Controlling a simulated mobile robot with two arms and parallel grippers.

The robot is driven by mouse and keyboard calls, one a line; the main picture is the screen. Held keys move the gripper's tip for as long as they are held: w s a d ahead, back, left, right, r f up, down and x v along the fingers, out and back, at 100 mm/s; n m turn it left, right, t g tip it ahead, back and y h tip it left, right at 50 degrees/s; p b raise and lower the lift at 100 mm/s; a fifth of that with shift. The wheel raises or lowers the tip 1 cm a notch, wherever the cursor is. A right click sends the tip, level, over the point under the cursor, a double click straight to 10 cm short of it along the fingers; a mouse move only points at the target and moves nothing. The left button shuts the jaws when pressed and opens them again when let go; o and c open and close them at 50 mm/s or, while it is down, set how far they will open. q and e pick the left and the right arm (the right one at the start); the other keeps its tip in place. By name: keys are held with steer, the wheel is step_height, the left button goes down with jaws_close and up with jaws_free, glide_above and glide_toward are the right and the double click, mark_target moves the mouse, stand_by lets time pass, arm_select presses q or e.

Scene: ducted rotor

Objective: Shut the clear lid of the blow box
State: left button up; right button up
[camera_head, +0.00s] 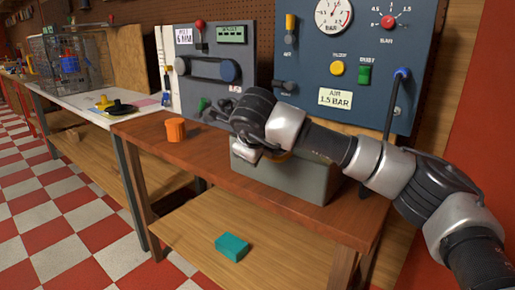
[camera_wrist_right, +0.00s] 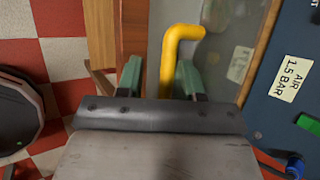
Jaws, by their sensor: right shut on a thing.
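The blow box (camera_head: 285,180) is a grey box on the brown bench, below the blue air panel. My right gripper (camera_head: 245,152) is over its left end, and the arm covers most of the box's top in the head view. In the right wrist view, my right gripper (camera_wrist_right: 160,82) has its green fingers around a yellow bent handle (camera_wrist_right: 171,68) and is shut on it. Behind the handle is a greyish see-through surface (camera_wrist_right: 225,65), seemingly the clear lid. I cannot tell the lid's angle. My left gripper is not in view.
The blue panel (camera_head: 345,90) with gauge, knobs and hose stands close behind the box. An orange cup (camera_head: 175,130) is on the bench (camera_head: 170,155) to the left. A teal block (camera_head: 232,246) lies on the lower shelf. The bench's front left is clear.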

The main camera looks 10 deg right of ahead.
steer(key=o, duration=0.3)
steer(key=shift+s+a+f, duration=0.1)
steer(key=shift+a+f, duration=0.1)
steer(key=shift+f, duration=0.7)
steer(key=v, duration=1.1)
steer(key=shift+w+d+r, duration=0.2)
steer(key=shift+r, duration=0.2)
